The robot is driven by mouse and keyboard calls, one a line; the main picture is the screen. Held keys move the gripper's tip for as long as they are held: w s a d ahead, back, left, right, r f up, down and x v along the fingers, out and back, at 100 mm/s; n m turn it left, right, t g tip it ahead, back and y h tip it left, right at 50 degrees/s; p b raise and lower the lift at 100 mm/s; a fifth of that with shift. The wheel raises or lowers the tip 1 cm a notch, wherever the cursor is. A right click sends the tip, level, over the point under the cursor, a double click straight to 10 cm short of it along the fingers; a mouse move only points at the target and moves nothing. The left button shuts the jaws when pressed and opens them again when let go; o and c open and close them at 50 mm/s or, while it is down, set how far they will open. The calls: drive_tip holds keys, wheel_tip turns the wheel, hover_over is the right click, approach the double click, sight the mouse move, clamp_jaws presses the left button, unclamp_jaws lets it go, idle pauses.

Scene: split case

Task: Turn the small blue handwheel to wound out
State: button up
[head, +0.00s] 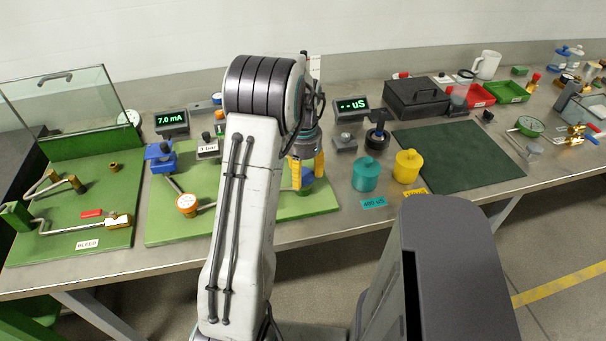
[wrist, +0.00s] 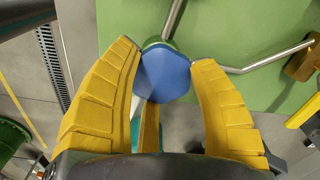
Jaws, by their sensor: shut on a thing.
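The small blue handwheel (wrist: 164,75) sits between the yellow fingers of my gripper in the wrist view. It has a flat, faceted blue face with a little green showing behind its top edge. My gripper (wrist: 165,68) is shut on it, with fingertips touching its left and right sides. In the head view my gripper (head: 306,172) points down at the right part of the green board (head: 312,205). Only a bit of the handwheel (head: 307,181) shows there between the fingers. I cannot read any wound-in or wound-out mark on it.
Grey pipes run over the green board close to my gripper. A round orange-rimmed gauge (head: 187,204) and a blue block (head: 160,157) stand to the left. A teal pot (head: 366,174) and a yellow pot (head: 407,166) stand to the right. The dark green mat (head: 458,152) is clear.

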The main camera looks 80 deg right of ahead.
sight(303, 174)
drive_tip(key=m, duration=0.4)
drive_tip(key=shift+f, duration=0.1)
drive_tip(key=shift+a+m+b, duration=0.1)
drive_tip(key=shift+m+b, duration=0.25)
drive_tip(key=shift+m, duration=1.75)
drive_tip(key=o, duration=1.2)
drive_tip(key=shift+r, duration=0.2)
wheel_tip(303, 174, up, 12)
drive_tip(key=shift+f, duration=0.15)
